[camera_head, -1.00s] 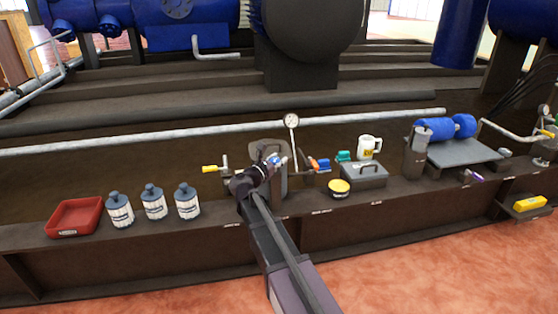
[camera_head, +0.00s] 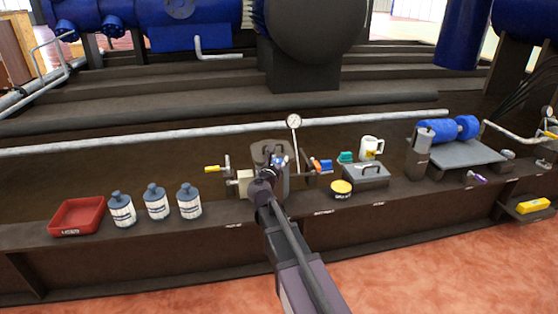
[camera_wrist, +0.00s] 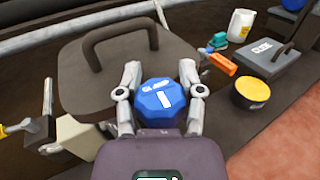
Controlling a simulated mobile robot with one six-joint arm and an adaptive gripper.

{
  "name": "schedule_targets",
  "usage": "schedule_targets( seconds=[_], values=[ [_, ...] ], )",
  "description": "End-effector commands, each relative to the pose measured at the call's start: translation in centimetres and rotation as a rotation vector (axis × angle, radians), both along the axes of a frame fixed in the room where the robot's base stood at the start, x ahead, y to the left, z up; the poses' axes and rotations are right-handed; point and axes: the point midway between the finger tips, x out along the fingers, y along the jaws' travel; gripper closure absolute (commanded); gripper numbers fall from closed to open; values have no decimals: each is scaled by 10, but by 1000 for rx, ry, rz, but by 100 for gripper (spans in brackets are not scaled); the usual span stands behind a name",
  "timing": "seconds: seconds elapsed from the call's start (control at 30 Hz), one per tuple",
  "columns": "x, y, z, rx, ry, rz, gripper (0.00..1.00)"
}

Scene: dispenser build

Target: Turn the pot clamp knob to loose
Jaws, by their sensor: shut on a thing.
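The pot clamp knob (camera_wrist: 160,103) is blue and many-sided, with white "CLAMP" lettering and a white bar mark, in the middle of the wrist view. The bar slants slightly from vertical. The knob sits in front of the dark pot, whose lid (camera_wrist: 120,60) has an arched handle. My gripper (camera_wrist: 160,88) is shut on the knob, one finger on each side. In the head view my gripper (camera_head: 274,166) is at the front of the pot (camera_head: 263,150) and hides most of the knob.
A valve with a yellow handle (camera_head: 212,169) is left of the pot, and a gauge (camera_head: 294,121) stands behind it. Several bottles (camera_head: 157,202) and a red tray (camera_head: 77,215) stand left.

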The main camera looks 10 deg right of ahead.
Motion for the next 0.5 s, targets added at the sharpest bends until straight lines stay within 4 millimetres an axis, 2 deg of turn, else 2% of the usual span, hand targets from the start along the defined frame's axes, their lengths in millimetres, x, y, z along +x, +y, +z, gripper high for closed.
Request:
schedule_targets(
  seconds=[0.07,0.1,0.13,0.5],
  values=[
    [-3,-1,-1,0,1,-3,98],
    [-3,-1,-1,0,1,-3,48],
    [-3,0,-1,0,1,-3,39],
    [-1,0,0,0,0,-2,39]
  ],
)
